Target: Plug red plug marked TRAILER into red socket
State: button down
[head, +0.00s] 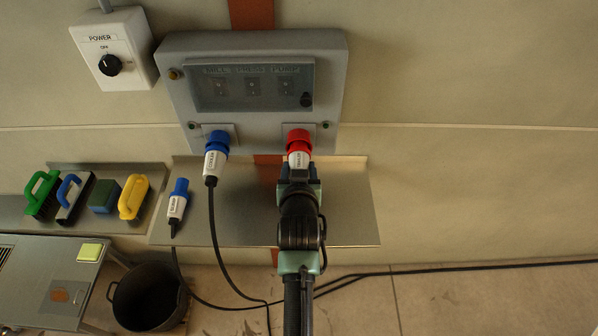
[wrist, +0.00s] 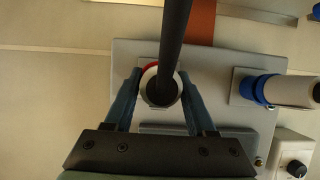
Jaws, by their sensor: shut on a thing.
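The red plug (head: 299,158) has a white label band and sits at the right-hand socket place on the grey panel (head: 179,100). My gripper (head: 299,174) is shut on this plug from below. In the wrist view my gripper (wrist: 160,92) has a finger on each side of the plug's white body (wrist: 147,80), with its black cable running upward across the picture. A thin red edge shows behind it. The red socket is hidden behind the plug, so I cannot tell how deep the plug sits.
A blue plug (head: 216,146) is in the left socket; it also shows in the wrist view (wrist: 262,90). Another blue plug (head: 178,196) lies on the metal shelf (head: 350,215). A power switch box (head: 113,47), several brushes and a black bucket (head: 147,297) are at left. The right wall is clear.

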jog(key=shift+w, duration=0.45)
jog(key=shift+c, duration=0.7)
grip_release()
jog(key=shift+s, duration=0.2)
jog(key=shift+s+r+b, duration=0.1)
jog(key=shift+s+b, duration=0.2)
jog(key=b+v, duration=0.2)
jog(key=v, duration=1)
jog(key=shift+r, duration=0.15)
